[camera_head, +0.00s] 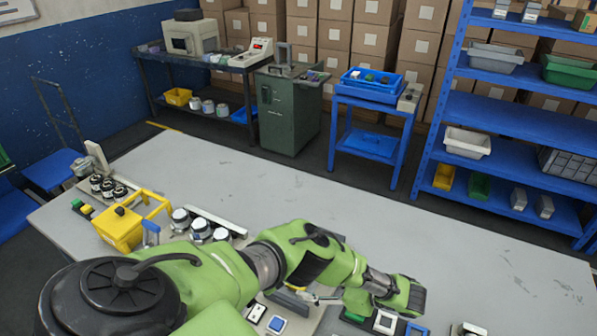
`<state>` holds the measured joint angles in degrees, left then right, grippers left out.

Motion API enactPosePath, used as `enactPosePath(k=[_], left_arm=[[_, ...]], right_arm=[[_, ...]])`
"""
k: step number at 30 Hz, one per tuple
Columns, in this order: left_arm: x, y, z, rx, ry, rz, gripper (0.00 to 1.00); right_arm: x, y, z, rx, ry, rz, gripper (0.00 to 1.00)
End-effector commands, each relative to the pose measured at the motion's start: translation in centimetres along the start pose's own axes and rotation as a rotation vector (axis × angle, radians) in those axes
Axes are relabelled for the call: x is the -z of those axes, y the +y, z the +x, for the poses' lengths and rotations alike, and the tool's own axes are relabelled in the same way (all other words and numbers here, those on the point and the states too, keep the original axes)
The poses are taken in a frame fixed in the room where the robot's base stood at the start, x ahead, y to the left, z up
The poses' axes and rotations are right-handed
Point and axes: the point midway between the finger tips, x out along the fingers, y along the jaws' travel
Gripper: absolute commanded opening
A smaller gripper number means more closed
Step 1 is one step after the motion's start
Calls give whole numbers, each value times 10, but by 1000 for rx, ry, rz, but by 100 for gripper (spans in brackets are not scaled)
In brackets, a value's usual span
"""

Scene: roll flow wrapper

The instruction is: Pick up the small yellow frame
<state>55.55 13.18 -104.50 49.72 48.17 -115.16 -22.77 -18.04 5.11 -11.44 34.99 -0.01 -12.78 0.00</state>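I cannot make out a separate small yellow frame for certain. A yellow box-like piece (119,232) with an open yellow frame-shaped part (157,201) stands at the left of the grey table. Small square frames lie at the front edge: a white one (385,322) and a blue one (416,330), partly cut off. My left arm reaches across the front of the table. My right gripper is out of view.
White-topped round parts (200,230) and black cylinders (108,187) stand on the table's left. Behind are a green cabinet (288,113), a blue cart (366,147) and blue shelves (510,118).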

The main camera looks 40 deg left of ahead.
Motion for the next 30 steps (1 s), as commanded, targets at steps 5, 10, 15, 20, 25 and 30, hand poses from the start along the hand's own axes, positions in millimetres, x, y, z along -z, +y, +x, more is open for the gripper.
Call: enactPosePath(k=[5, 10, 15, 20, 25, 30], left_arm=[[-1, 1, 9, 0, 0, 0, 56], [-7, 3, 30, 0, -1, 0, 56], [-6, 3, 53, 0, -2, 0, 56], [-4, 3, 56, 0, 0, 0, 56], [-4, 3, 56, 0, 0, 0, 32], [-4, 3, 56, 0, 0, 0, 19]], right_arm=[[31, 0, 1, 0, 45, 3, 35], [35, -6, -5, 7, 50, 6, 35], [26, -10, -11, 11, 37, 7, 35], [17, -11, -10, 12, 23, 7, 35], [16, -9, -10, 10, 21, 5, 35], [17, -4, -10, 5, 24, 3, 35]])
